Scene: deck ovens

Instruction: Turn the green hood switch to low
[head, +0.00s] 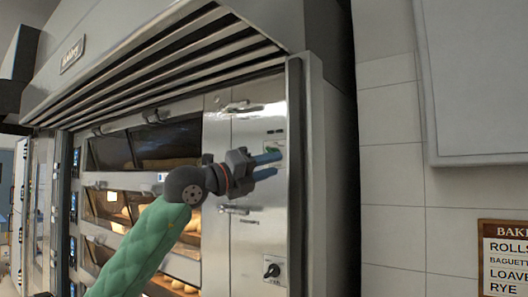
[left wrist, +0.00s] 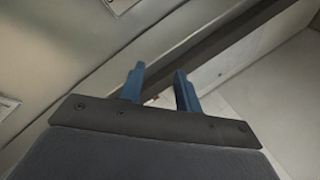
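The green hood switch (head: 273,150) shows as a small green patch on the oven's steel side panel, mostly hidden behind my left gripper's fingers, so its setting cannot be read. My left gripper (head: 267,166) is in front of this panel, its two blue fingers apart with nothing seen between them. I cannot tell whether a finger touches the switch. In the left wrist view the blue fingers (left wrist: 160,90) are also spread, and the switch cannot be made out. My right gripper is in neither view.
A black knob (head: 272,270) sits on a lower plate of the same panel. Door handles (head: 240,108) stick out beside the fingers. The slatted hood (head: 170,55) overhangs above. Lit decks with bread are at left. A tiled wall (head: 392,150) and bakery sign (head: 503,258) are at right.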

